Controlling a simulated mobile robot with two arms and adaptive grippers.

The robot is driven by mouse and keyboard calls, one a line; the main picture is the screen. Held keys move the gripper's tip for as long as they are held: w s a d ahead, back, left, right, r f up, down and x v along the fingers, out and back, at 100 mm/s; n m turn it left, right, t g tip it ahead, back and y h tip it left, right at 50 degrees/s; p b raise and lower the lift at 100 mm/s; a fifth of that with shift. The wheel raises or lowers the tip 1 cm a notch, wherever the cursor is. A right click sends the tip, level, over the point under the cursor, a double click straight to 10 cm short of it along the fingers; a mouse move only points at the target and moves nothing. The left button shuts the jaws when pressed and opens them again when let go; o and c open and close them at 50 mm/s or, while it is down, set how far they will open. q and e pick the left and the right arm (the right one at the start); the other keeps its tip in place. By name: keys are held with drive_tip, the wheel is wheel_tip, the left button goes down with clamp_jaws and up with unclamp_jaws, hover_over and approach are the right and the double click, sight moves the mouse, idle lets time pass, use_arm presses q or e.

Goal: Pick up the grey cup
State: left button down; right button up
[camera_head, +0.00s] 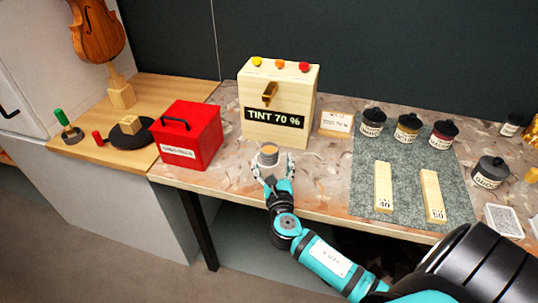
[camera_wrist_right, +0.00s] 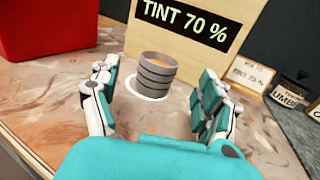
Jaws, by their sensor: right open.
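The grey cup (camera_head: 268,156) stands upright on the marbled bench top in front of the wooden tint box. It holds something orange-brown. In the right wrist view the ribbed grey cup (camera_wrist_right: 155,75) stands on a white round spot, ahead of my fingers. My right gripper (camera_head: 274,173) is open and reaches toward the cup from the front. In the wrist view its two fingers (camera_wrist_right: 155,100) are spread on either side, with the cup just beyond or between their tips; contact is not seen. My left gripper is not in view.
The wooden box marked TINT 70 % (camera_head: 280,100) stands close behind the cup. A red box (camera_head: 188,135) is to the left. A small sign card (camera_head: 336,122) stands to the right. A grey mat (camera_head: 408,190) carries jars and two wooden blocks. The bench's front edge is near.

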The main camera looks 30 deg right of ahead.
sight(270, 155)
drive_tip(key=shift+f+x, duration=0.1)
drive_tip(key=shift+x, duration=1.65)
drive_tip(key=shift+f+x, duration=0.15)
drive_tip(key=shift+x, duration=1.65)
drive_tip(key=shift+s, duration=0.1)
drive_tip(key=shift+c, duration=0.4)
drive_tip(key=c, duration=1.3)
drive_tip(key=shift+r, duration=0.1)
